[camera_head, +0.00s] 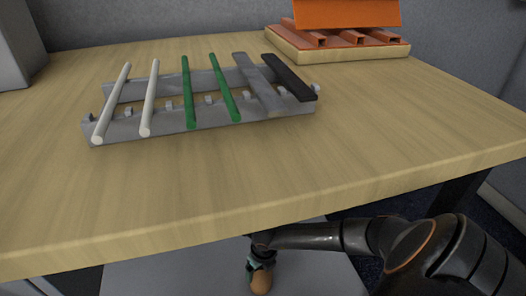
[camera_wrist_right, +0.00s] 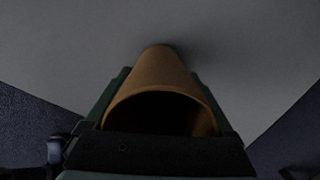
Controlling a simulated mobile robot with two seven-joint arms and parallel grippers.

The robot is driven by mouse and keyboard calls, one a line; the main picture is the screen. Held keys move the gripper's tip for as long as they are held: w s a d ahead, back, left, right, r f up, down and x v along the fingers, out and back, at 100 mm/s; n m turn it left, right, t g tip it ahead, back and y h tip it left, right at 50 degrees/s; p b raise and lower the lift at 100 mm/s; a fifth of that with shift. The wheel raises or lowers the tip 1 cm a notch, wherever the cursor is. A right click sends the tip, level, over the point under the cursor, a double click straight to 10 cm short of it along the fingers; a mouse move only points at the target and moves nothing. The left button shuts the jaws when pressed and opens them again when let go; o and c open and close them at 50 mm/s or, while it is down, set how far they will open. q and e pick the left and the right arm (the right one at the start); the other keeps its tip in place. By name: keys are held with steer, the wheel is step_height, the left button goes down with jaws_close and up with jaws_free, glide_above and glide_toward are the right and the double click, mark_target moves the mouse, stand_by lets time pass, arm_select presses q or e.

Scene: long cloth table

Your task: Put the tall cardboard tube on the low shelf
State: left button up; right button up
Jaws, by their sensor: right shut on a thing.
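The cardboard tube (camera_head: 261,282) shows in the head view only as a small brown end below the table's front edge. In the right wrist view the tube (camera_wrist_right: 160,82) lies between the fingers, its open end towards the camera and its far end towards a grey surface. My right gripper (camera_head: 257,264) is shut on the tube. The low shelf (camera_head: 205,275) is a grey surface under the table, and it also shows in the right wrist view (camera_wrist_right: 245,60). I cannot tell whether the tube touches it. My left gripper is not in view.
The wooden table top (camera_head: 330,150) overhangs the shelf, with my right arm reaching in below its front edge. On it stand a grey rack (camera_head: 210,110) with white and green rods and flat bars, and an orange ribbed object (camera_head: 340,40). A table leg (camera_head: 455,192) stands at right.

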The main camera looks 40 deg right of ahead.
steer(key=shift+f, duration=0.15)
steer(key=o, duration=1.1)
steer(key=shift+f, duration=0.1)
